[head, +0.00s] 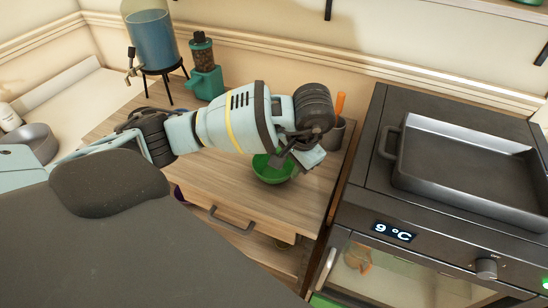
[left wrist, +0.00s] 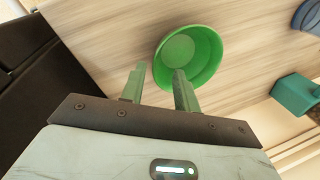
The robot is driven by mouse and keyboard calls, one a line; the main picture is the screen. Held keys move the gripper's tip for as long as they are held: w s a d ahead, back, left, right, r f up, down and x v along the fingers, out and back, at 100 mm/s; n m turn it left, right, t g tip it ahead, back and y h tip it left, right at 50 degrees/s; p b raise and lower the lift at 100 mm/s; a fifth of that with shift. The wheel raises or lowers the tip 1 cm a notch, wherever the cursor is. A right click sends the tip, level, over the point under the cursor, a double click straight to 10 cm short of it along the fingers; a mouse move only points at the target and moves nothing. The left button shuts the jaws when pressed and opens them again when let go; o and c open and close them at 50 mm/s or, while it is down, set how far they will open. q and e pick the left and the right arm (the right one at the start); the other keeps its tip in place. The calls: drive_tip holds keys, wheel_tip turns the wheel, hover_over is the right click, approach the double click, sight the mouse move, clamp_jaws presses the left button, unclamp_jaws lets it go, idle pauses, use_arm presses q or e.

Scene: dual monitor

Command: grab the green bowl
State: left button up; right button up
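The green bowl (head: 268,175) stands upright on the wooden counter in the head view, near the counter's right end. In the left wrist view the bowl (left wrist: 203,48) is just beyond the fingertips and looks empty. My left gripper (head: 283,159) reaches over the bowl from above and hides part of its far rim. In the left wrist view the left gripper (left wrist: 160,71) is open, its fingers apart. One fingertip overlaps the inside of the bowl and the other is outside its rim. I cannot tell whether either touches it. My right gripper is not in view.
A dark oven (head: 365,190) with a grey tray (head: 470,175) stands right of the counter (head: 215,180). A cup with an orange-handled utensil (head: 338,105) is behind the gripper. A teal grinder (head: 206,82) and a blue drink dispenser (head: 152,42) stand at the back left.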

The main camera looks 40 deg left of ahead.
use_arm(q)
drive_tip(key=x, duration=0.5)
drive_tip(key=shift+d, duration=0.2)
clamp_jaws()
